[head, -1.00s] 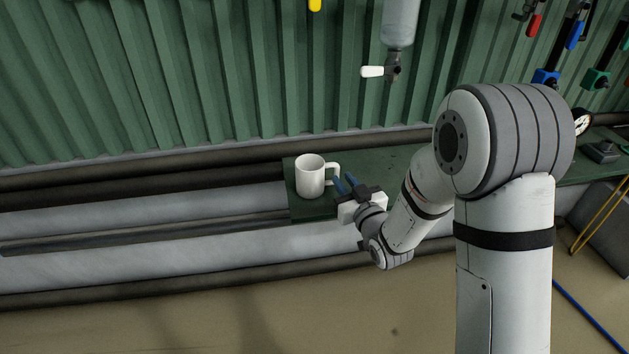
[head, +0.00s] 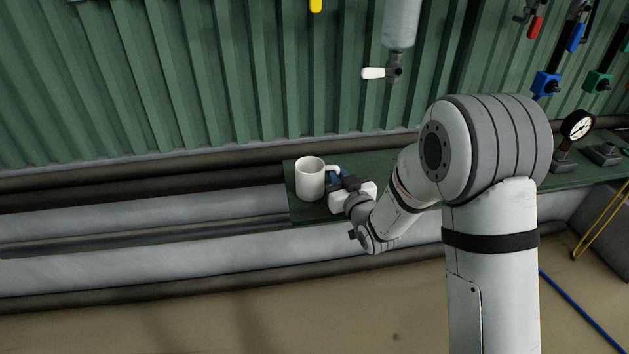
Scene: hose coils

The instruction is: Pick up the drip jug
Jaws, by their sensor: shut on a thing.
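The drip jug (head: 310,179) is a white mug-like jug with a handle on its right side. It stands upright near the left end of the green shelf (head: 308,213). My gripper (head: 335,175), with blue fingers, is at the jug's right side and shut on its handle. The fingertips are small here and partly hidden by the handle and the gripper body.
A grey pipe with a white-levered valve (head: 383,73) hangs above the shelf. A pressure gauge (head: 578,127) stands on the shelf at the right. Thick hoses (head: 140,236) run along the wall to the left. A green corrugated wall (head: 200,80) is behind.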

